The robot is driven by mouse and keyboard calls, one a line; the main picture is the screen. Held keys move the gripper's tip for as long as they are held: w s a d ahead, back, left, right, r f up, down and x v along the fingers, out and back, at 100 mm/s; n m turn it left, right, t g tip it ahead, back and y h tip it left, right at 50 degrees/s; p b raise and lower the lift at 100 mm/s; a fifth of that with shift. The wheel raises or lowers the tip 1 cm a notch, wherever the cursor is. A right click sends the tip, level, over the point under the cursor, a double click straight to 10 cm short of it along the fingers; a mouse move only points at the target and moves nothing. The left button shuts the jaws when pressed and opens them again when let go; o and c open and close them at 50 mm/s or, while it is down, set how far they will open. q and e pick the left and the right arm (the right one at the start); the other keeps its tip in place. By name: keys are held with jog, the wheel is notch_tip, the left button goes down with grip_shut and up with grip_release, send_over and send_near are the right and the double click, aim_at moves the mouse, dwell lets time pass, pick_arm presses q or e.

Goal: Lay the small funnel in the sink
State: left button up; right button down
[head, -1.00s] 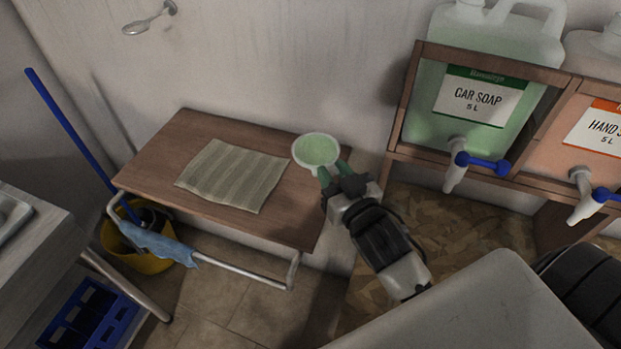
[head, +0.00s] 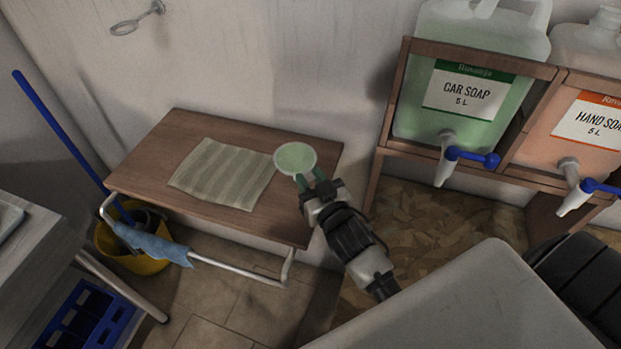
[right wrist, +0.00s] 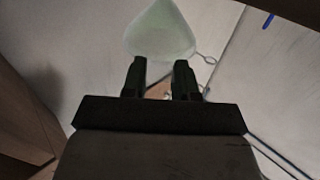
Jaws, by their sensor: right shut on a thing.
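The small funnel is pale green with a light rim. In the head view the funnel (head: 295,158) appears over the right end of the wooden shelf, its round mouth facing up. My right gripper (head: 312,182) is shut on the funnel at its near side. In the right wrist view the funnel (right wrist: 160,32) shows just beyond the two dark fingertips (right wrist: 160,78). The sink (head: 8,220) shows only as a metal edge at the far left of the head view. My left gripper is not in view.
A wooden shelf (head: 180,135) bears a striped cloth (head: 222,174); a blue rag (head: 155,245) hangs on its rail. A yellow bucket (head: 130,262) stands below. The car soap drum (head: 465,90) and hand soap drum (head: 585,125) sit in a wooden rack at right.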

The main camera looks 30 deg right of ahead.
jog(key=c, duration=0.9)
grip_release()
jog(key=shift+f, duration=0.1)
jog(key=shift+o, duration=0.2)
